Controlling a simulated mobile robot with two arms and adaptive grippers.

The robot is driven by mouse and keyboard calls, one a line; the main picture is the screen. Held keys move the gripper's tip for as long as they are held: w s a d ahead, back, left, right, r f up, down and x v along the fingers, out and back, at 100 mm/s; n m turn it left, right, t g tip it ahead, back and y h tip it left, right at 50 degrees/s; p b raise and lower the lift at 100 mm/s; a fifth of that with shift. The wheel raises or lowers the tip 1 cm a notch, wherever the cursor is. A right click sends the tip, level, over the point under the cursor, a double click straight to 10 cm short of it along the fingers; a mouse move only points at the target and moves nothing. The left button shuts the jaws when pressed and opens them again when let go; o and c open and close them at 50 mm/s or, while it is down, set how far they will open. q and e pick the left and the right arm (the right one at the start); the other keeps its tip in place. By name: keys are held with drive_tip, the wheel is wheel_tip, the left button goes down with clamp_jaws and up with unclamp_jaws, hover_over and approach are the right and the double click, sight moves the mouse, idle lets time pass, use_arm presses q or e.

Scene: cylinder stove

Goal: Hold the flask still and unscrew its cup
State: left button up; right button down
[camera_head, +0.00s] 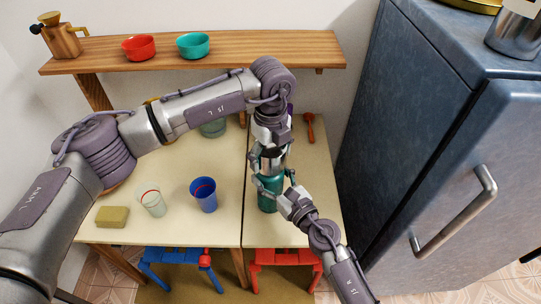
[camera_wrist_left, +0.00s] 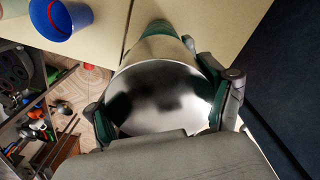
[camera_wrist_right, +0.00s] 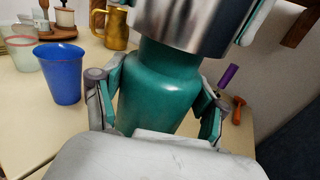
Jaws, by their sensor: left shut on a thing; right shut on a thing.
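The green flask (camera_head: 267,203) stands upright on the table, with its silver cup (camera_head: 271,162) on top. My left gripper (camera_head: 268,150) reaches down from above and is shut on the cup; the shiny cup (camera_wrist_left: 165,98) fills the middle of the left wrist view between its fingers. My right gripper (camera_head: 270,186) comes from the front right and is shut around the green body, which also shows in the right wrist view (camera_wrist_right: 160,90) below the silver cup (camera_wrist_right: 195,22). Whether the cup has turned on its thread cannot be told.
A blue cup (camera_head: 204,196), a clear cup (camera_head: 152,202) and a sponge (camera_head: 112,217) stand left of the flask. A purple object (camera_wrist_right: 228,75) and an orange-handled tool (camera_head: 310,128) lie behind it. A shelf (camera_head: 240,50) hangs above; a dark fridge (camera_head: 440,140) is at right.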

sight(271, 146)
use_arm(q)
drive_tip(key=shift+r, duration=0.1)
drive_tip(key=shift+r, duration=1.95)
use_arm(e)
unclamp_jaws()
